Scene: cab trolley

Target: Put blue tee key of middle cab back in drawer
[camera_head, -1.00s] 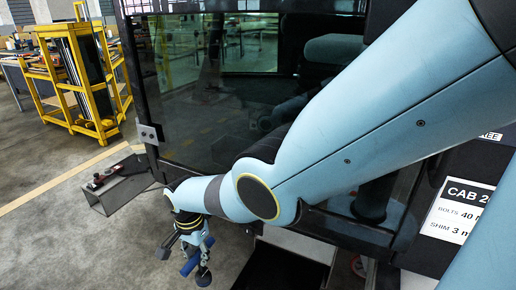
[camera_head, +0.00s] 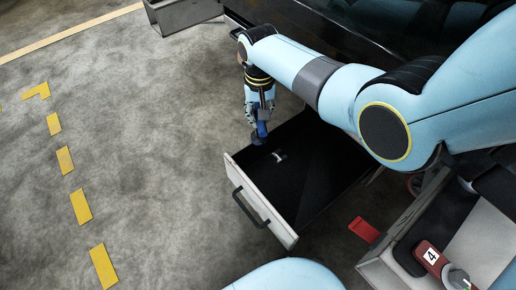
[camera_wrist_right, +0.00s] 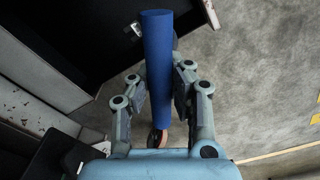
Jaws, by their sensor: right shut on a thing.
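The blue tee key (camera_head: 261,133) is in my right gripper (camera_head: 261,110), which is shut on it. In the right wrist view its thick blue bar (camera_wrist_right: 158,70) stands between the two fingers of the gripper (camera_wrist_right: 158,88). The open drawer (camera_head: 256,203) has a pale front panel with a dark handle and a black inside. The key is above the drawer's far left corner area; I cannot tell whether it touches anything. A small pale thing (camera_head: 279,156) shows inside the drawer near the key. My left gripper is out of view.
A red tag-like piece (camera_head: 364,229) lies right of the drawer. A grey bin with a red part marked 4 (camera_head: 432,256) stands at the lower right. A grey channel (camera_head: 180,12) lies at the top. The floor left of the drawer is clear, with yellow dashes.

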